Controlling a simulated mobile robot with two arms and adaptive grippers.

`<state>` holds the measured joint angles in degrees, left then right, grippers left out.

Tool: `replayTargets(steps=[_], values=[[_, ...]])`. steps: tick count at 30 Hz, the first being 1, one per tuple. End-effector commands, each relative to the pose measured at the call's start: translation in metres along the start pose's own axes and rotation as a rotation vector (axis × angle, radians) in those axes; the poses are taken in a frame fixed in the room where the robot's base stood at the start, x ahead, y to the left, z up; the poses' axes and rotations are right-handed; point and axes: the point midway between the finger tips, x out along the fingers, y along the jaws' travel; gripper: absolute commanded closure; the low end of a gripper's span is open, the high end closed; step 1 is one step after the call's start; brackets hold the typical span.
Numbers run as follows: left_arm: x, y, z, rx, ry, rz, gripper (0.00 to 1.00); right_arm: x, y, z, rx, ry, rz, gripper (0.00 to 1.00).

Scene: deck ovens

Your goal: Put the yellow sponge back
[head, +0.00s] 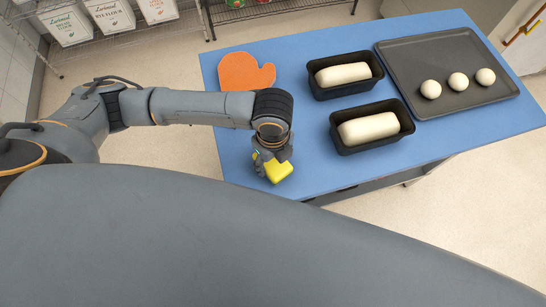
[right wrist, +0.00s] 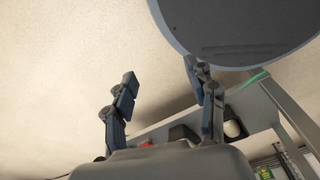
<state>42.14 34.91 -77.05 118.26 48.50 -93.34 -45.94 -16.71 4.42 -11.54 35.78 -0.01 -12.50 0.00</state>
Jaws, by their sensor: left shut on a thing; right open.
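The yellow sponge (head: 279,172) is at the near left part of the blue table (head: 225,100) in the head view. My left gripper (head: 268,160) points down and is shut on the sponge, hiding part of it. I cannot tell whether the sponge touches the table top. My right gripper (right wrist: 165,85) shows in the right wrist view, with its two fingers apart and nothing between them. The right gripper does not show in the head view.
An orange oven mitt (head: 245,73) lies behind the left gripper. Two black loaf pans (head: 318,94) (head: 346,149) hold pale dough. A dark tray (head: 415,62) carries three dough balls (head: 457,81). Wire shelving (head: 120,40) with boxes stands at the back left. Bare table surrounds the sponge.

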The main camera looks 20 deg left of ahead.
Motion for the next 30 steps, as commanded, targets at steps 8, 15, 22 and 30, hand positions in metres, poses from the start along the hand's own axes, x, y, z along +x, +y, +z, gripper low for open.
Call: replayTargets(steps=[8, 15, 22, 30], values=[[0.010, -0.001, 0.000, 0.000, 0.000, -0.002, 0.68, -0.004, -0.002, 0.016, 0.001, -0.025, -0.003, 0.44], [0.010, -0.001, 0.000, 0.000, 0.001, -0.001, 0.19, -0.003, -0.002, 0.014, 0.001, -0.022, -0.002, 0.44], [0.009, -0.001, 0.000, -0.001, 0.000, -0.002, 0.19, -0.003, 0.001, 0.009, 0.001, -0.015, 0.001, 0.44], [-0.022, -0.002, 0.000, 0.002, 0.000, -0.007, 0.19, 0.001, 0.003, 0.010, 0.001, -0.014, 0.003, 0.44]])
